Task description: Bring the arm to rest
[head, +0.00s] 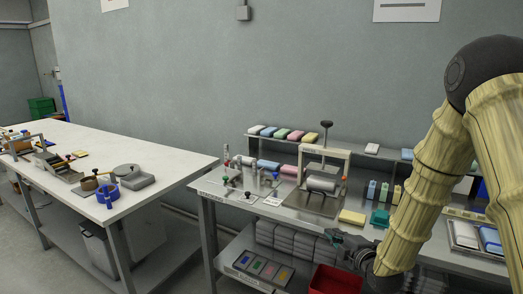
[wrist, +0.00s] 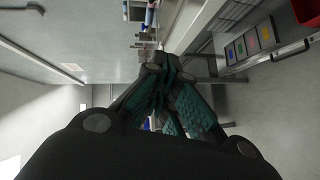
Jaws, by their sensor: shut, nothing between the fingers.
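My arm, with a yellowish wood-like surface and dark joints, comes in at the right of the head view and bends down. My gripper (head: 336,236) is at its lower end, in front of the front edge of the workbench (head: 208,192). In the wrist view my gripper (wrist: 165,75) shows dark links and teal pads, with its fingers closed together and nothing between them. The wrist view is turned on its side, with the bench at the upper right. The arm hides part of the bench's right side.
A press-like machine (head: 322,185), a yellow block (head: 352,217) and a teal block (head: 380,218) stand on the bench near my gripper. A red bin (head: 336,280) and a tray of coloured cards (head: 262,268) are below. A white table (head: 150,205) stands left, with floor between.

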